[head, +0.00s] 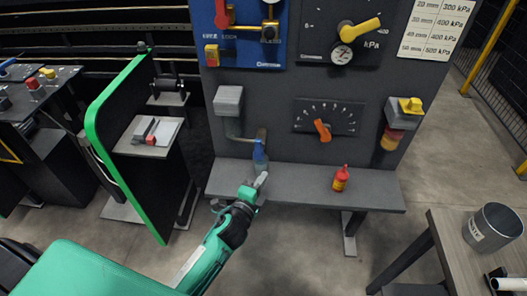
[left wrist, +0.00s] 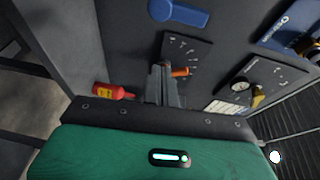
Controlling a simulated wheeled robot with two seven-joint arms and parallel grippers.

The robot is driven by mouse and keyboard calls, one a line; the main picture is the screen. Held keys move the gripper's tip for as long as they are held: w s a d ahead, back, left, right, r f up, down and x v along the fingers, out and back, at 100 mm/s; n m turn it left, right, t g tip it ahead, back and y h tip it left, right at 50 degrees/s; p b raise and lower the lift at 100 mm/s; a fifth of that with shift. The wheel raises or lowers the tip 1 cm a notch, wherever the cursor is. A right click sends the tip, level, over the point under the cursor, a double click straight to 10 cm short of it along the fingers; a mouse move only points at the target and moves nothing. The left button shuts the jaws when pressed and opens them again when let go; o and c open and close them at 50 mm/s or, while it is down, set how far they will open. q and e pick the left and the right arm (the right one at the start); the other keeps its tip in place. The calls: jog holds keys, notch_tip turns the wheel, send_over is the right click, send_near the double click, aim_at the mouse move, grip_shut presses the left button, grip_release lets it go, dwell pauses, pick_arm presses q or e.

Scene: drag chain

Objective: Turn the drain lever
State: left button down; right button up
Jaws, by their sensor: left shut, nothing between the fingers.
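A blue handle (head: 260,157), which looks like the drain lever, hangs below a small pipe at the lower left of the grey panel (head: 280,110). It hangs roughly upright, just above the ledge. In the left wrist view the blue handle (left wrist: 180,14) lies at the top edge, apart from my fingers. My left gripper (head: 262,180) is just in front of and below the handle in the head view. Its fingers (left wrist: 165,80) are shut and empty. My right gripper is not in view.
A ledge (head: 300,186) runs under the panel, with a red bottle (head: 341,178) on it. An orange knob (head: 322,130) and a yellow knob (head: 360,29) stick out of the panel. A table with a metal cup (head: 492,228) stands at the right.

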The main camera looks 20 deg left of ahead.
aim_at(259, 147)
pick_arm(q)
jog(key=w+a+r+p, duration=0.2)
jog(key=w+p, duration=0.1)
jog(key=w, duration=0.6)
jog(key=shift+a+r+m, duration=0.3)
jog(key=shift+w, duration=0.1)
jog(key=shift+a, duration=0.15)
